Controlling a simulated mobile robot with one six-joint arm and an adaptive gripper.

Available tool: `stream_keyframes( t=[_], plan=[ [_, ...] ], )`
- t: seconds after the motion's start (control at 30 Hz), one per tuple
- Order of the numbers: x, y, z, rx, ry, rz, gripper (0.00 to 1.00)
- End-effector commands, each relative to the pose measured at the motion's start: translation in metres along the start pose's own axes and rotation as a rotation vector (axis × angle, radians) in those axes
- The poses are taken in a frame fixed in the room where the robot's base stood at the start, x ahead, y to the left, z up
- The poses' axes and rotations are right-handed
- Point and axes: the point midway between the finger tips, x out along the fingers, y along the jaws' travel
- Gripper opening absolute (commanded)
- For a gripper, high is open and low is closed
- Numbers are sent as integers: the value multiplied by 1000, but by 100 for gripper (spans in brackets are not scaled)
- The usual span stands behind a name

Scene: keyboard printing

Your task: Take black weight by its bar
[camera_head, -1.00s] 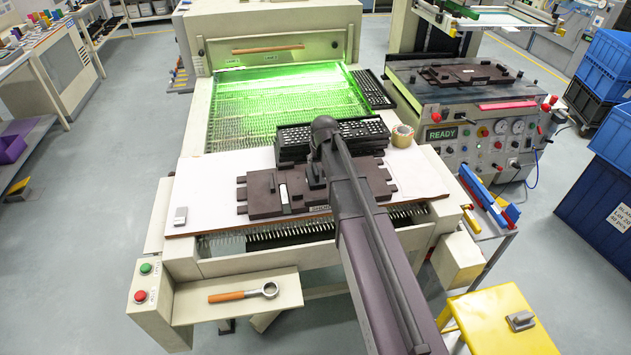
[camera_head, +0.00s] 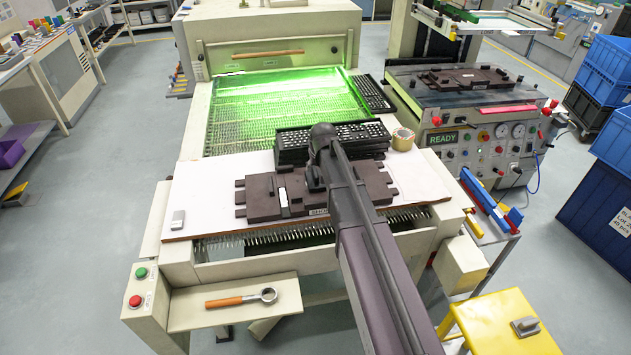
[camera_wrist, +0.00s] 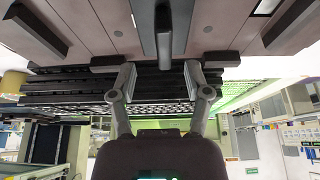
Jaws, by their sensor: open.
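A dark elongated piece (camera_wrist: 163,30), which looks like the bar of the black weight, stands out from the brown plate in the wrist view. In the head view, my arm hides most of this spot; only a small dark part (camera_head: 313,178) shows left of the arm. The brown fixture plate (camera_head: 262,196) lies on the white board. My gripper (camera_wrist: 160,72) is open and empty in the wrist view. Its two fingers are apart, with the bar lined up between them and a little beyond their tips. I see no contact. In the head view my arm hides the fingers.
Black keyboard frames (camera_head: 292,148) are stacked just behind the plate, close to my gripper. A tape roll (camera_head: 403,139) sits to their right and a small grey block (camera_head: 178,219) at the board's left. A wooden-handled tool (camera_head: 240,298) lies on the front shelf.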

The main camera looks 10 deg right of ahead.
Motion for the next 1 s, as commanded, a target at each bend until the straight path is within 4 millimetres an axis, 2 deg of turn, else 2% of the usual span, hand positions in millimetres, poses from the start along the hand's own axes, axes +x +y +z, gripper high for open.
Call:
stream_keyframes(
  t=[0.2, 0.5, 1.0],
  plan=[
    [21, -3, 1, 0, 0, 0, 63],
    [42, -5, 1, -1, 0, 0, 63],
    [45, -5, 0, -1, 0, 0, 63]
  ],
)
